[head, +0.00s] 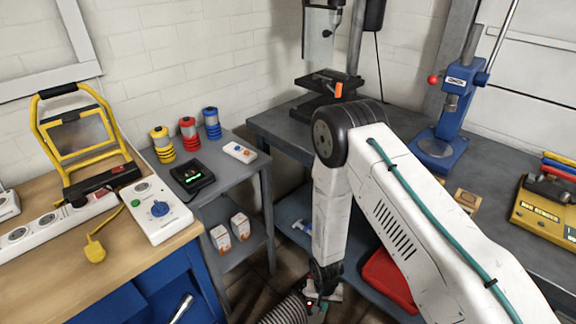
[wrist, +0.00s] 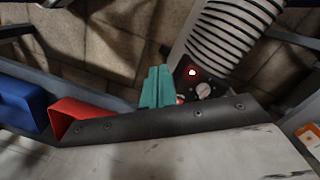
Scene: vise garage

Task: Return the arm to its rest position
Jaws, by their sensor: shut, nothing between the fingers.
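My arm shows in the head view as white links with a teal cable, bent at a black elbow, its forearm hanging down. My gripper (head: 318,303) is low at the bottom of the head view, in the gap between the benches and partly hard to make out. In the wrist view its teal fingers (wrist: 157,88) are together with nothing between them. They show close to a small dark unit with a red light and a dial (wrist: 202,88), though I cannot tell whether they touch it.
A ribbed grey hose (head: 285,312) lies beside the gripper. A red bin (head: 388,282) is on the right bench's lower shelf. A blue press (head: 445,130) and a drill press (head: 325,85) stand on the bench. A wooden bench (head: 85,270) with a yellow work light (head: 75,140) is left.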

